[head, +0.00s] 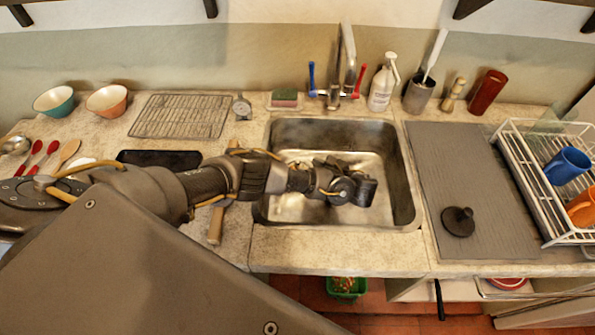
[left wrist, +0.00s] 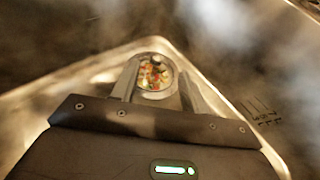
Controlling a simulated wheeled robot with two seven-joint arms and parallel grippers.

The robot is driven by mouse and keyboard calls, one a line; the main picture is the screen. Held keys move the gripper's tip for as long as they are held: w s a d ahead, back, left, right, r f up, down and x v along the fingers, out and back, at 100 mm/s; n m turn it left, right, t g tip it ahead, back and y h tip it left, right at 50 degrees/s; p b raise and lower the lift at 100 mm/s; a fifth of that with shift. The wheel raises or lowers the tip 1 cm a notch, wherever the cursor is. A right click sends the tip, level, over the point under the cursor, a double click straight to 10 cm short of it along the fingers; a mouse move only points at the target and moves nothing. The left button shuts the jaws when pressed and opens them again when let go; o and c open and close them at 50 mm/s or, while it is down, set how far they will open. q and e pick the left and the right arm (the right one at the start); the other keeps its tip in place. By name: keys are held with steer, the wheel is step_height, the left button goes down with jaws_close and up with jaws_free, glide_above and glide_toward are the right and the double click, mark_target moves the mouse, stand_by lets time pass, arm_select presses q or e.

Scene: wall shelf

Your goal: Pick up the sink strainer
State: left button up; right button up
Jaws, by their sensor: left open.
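The sink strainer (left wrist: 155,76) shows in the left wrist view as a small round metal cup with colourful bits in it. In the head view it is hidden by my arm and gripper. My left gripper (head: 362,192) is down in the steel sink (head: 407,185). In the left wrist view, the fingers of my left gripper (left wrist: 158,82) are open, one on each side of the strainer. I cannot tell whether they touch it. My right gripper is not in view.
The sink walls surround my left gripper. The faucet (head: 347,65) stands behind the sink. A grey mat (head: 450,160) with a black stopper (head: 458,221) lies to the right, beside a white dish rack (head: 530,185). A wire rack (head: 182,116) lies at left.

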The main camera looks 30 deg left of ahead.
mark_target(298, 161)
arm_select(q)
steer(key=x, duration=0.5)
steer(key=shift+s+a, duration=0.15)
jaws_close()
